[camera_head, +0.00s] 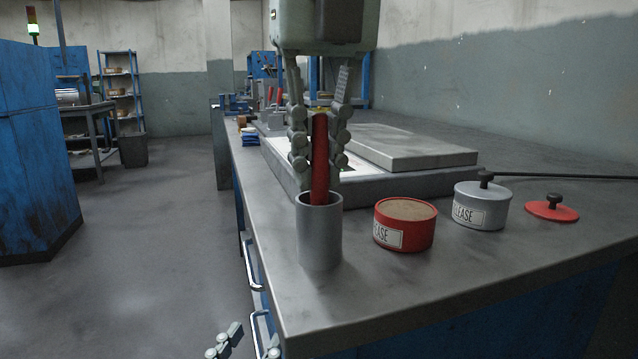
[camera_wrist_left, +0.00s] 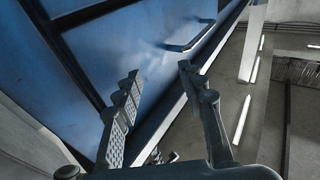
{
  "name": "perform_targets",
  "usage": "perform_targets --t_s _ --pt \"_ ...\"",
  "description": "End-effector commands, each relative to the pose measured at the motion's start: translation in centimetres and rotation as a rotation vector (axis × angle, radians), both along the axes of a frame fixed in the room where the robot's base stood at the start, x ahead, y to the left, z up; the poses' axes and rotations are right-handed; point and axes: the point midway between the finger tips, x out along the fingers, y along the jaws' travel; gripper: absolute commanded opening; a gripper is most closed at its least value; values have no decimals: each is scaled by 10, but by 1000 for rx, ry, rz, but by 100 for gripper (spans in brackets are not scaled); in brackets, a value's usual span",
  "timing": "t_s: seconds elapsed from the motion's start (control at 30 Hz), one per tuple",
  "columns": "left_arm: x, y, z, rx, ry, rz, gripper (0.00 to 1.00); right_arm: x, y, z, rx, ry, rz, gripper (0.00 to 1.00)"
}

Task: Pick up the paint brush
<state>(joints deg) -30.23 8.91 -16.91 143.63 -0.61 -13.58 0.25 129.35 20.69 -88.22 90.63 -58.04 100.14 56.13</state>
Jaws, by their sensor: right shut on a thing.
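The paint brush (camera_head: 320,135) shows as a red handle standing nearly upright in a grey metal cup (camera_head: 320,238) near the bench's front edge. Its lower end is hidden inside the cup. My right gripper (camera_head: 319,172) reaches down from above, its fingers on either side of the handle just over the cup's rim, shut on the brush. My left gripper (camera_head: 247,338) is low at the bottom of the head view, beside the bench front. In the left wrist view its fingers (camera_wrist_left: 159,72) are apart with nothing between them.
A red tin (camera_head: 405,240), a grey lidded tin (camera_head: 482,212) and a red lid (camera_head: 552,209) stand right of the cup. Behind is a flat metal plate (camera_head: 410,148). The bench front has handles (camera_head: 250,264).

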Motion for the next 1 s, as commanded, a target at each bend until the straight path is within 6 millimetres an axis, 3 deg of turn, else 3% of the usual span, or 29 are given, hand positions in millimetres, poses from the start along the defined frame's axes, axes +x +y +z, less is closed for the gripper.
perform_targets --t_s 0.17,0.63,0.8,1.0 --pt "0 0 0 4 7 0 40 0 0 6 2 -2 0 0" --pt "3 39 -82 178 374 78 40 0 1 87 0 -1 0 0" --pt "0 48 -97 208 443 93 40 0 0 99 0 0 0 0" --pt "-1 50 -100 213 456 96 40 0 0 100 -1 1 1 0"
